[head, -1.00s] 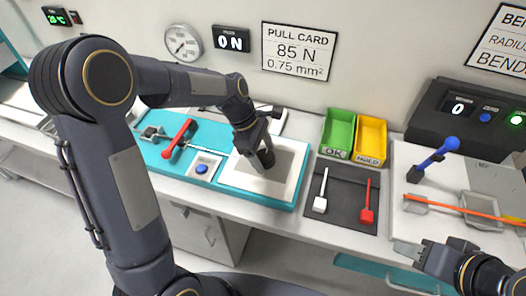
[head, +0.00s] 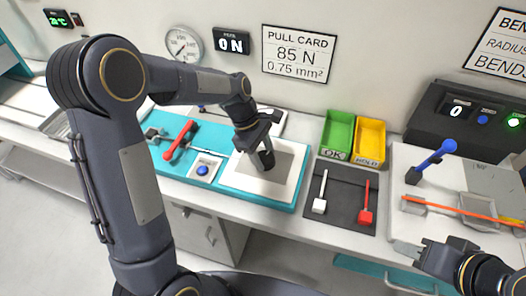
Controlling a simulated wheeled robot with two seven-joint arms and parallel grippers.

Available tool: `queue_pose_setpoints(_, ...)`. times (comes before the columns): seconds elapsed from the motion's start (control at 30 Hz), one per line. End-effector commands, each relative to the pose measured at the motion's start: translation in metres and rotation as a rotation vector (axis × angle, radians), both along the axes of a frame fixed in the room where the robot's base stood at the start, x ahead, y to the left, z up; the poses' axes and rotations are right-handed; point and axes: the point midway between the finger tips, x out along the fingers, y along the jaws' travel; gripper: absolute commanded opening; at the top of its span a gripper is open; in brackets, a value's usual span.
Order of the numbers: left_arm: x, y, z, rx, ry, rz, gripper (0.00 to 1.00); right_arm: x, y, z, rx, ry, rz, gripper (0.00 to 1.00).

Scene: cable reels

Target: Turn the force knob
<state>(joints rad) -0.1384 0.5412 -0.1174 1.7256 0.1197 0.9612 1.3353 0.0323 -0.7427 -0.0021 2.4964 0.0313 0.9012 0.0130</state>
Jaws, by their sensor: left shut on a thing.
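My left gripper (head: 262,156) points down over the white and grey panel of the teal test station (head: 278,205). Its jaws are shut on a small dark thing (head: 267,161) that looks like the force knob, mostly hidden by the fingers. The force display (head: 233,41) on the wall reads "0 N". The pull card (head: 299,53) beside it reads "85 N, 0.75 mm²". My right gripper (head: 408,249) is low at the right, away from the station. Its fingertips are too small and too edge-on to judge.
A red lever (head: 180,139) and a blue button (head: 203,170) are left of my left gripper. A green bin (head: 338,133) and yellow bin (head: 369,140) stand to its right. A blue lever (head: 433,160) stands further right.

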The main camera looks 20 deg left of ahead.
Motion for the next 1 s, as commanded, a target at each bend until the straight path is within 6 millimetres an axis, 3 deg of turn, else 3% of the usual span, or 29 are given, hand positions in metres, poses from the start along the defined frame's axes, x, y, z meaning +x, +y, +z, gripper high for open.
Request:
queue_pose_setpoints(0.4,0.002,-0.001,0.002,0.0,0.003,-0.389,0.25,0.0,0.0,0.023,0.0,0.0,0.0,0.36)
queue_pose_setpoints(1.0,0.004,-0.004,0.0,0.0,0.001,-0.893,0.25,0.0,0.0,0.036,0.0,0.0,0.0,0.36)
